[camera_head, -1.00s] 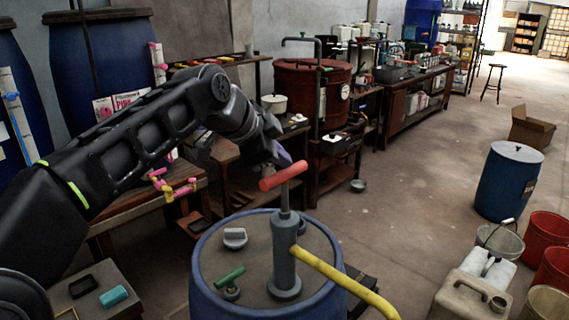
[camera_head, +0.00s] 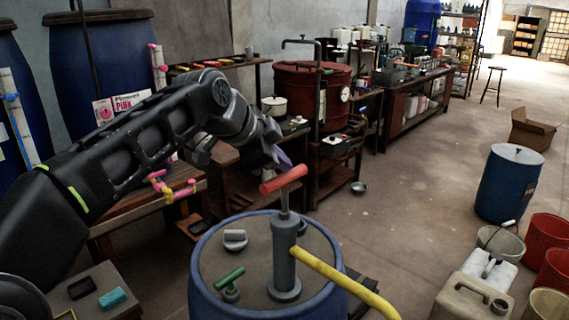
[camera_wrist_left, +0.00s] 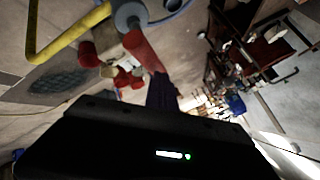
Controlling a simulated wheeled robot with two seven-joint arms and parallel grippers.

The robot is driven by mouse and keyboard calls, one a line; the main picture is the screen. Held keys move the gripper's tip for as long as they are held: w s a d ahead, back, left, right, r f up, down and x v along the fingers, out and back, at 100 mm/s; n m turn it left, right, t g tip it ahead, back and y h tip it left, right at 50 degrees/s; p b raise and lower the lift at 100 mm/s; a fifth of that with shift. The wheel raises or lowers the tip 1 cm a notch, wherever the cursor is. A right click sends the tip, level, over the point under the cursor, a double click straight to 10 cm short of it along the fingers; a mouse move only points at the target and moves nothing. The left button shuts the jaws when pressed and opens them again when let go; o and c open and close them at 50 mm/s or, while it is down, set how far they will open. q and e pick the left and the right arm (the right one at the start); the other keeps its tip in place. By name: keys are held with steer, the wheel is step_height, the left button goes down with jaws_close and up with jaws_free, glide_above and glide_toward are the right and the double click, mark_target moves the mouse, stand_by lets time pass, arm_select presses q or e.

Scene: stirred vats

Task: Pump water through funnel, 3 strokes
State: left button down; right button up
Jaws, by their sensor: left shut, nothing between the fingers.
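The hand pump (camera_head: 285,255) is a grey upright cylinder on the lid of a blue drum (camera_head: 203,292). Its red crossbar handle (camera_head: 283,180) stands a short way above the cylinder on a thin rod. A yellow spout (camera_head: 345,277) slopes down to the right from the pump. My left gripper (camera_head: 284,159) is shut and empty, with its purplish fingertips just above and behind the handle. In the left wrist view the dark fingers (camera_wrist_left: 162,93) are together beside the red handle (camera_wrist_left: 143,50); I cannot tell whether they touch. I cannot make out a funnel. My right gripper is not in view.
A grey cap (camera_head: 235,240) and a green-handled fitting (camera_head: 229,283) sit on the drum lid. A wooden bench (camera_head: 130,207) stands to the left. Jugs (camera_head: 470,297), buckets and another blue drum (camera_head: 508,185) stand right.

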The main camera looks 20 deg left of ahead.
mark_target(281, 185)
arm_select(q)
steer(key=shift+f+b, duration=2.35)
steer(key=shift+f, duration=0.45)
stand_by(1.5)
steer(key=shift+r, duration=0.1)
steer(key=shift+r+p, duration=3.05)
steer(key=shift+r, duration=0.55)
step_height(281, 185, up, 6)
steer(key=p, duration=0.5)
